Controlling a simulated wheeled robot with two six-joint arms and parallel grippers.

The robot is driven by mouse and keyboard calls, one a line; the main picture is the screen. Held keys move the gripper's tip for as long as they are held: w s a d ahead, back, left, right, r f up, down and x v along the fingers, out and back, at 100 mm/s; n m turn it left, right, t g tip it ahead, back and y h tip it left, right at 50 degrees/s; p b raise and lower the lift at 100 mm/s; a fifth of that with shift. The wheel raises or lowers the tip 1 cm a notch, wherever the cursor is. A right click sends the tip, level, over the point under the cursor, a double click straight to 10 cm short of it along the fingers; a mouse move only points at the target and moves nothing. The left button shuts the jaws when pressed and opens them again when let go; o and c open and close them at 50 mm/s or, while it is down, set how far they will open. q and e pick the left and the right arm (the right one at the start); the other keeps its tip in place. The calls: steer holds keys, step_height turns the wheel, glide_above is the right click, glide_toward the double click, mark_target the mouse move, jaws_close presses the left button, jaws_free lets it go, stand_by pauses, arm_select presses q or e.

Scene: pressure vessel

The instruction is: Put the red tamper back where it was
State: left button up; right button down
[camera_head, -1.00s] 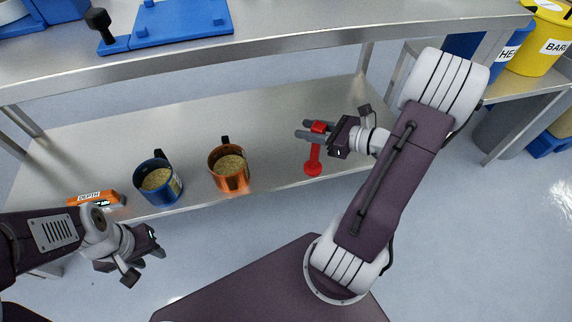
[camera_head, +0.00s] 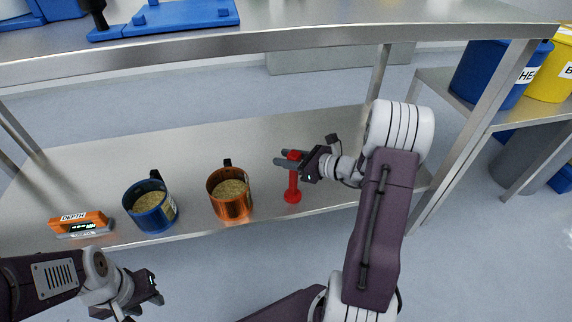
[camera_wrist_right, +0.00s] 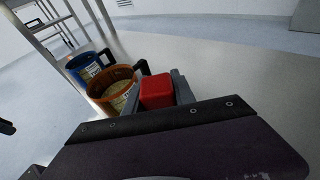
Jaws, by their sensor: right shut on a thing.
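The red tamper (camera_head: 293,183) is upright, with a thin shaft and a round foot, right of the copper pot. My right gripper (camera_head: 281,157) is shut on its top. In the right wrist view the tamper's red block-shaped top (camera_wrist_right: 156,92) shows between the fingers, and its shaft is hidden. The foot appears over the lower shelf (camera_head: 330,130); I cannot tell whether it touches. The copper pot (camera_head: 231,207) and the blue pot (camera_head: 150,217) hold a grainy tan fill. My left gripper (camera_head: 155,289) is open and empty, in front of the shelf.
An orange depth gauge (camera_head: 82,222) lies at the shelf's left end. A table leg (camera_head: 378,78) stands behind my right arm. The shelf is clear behind the pots.

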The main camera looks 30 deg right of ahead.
steer(key=c, duration=1)
jaws_free()
steer(key=shift+c, duration=0.2)
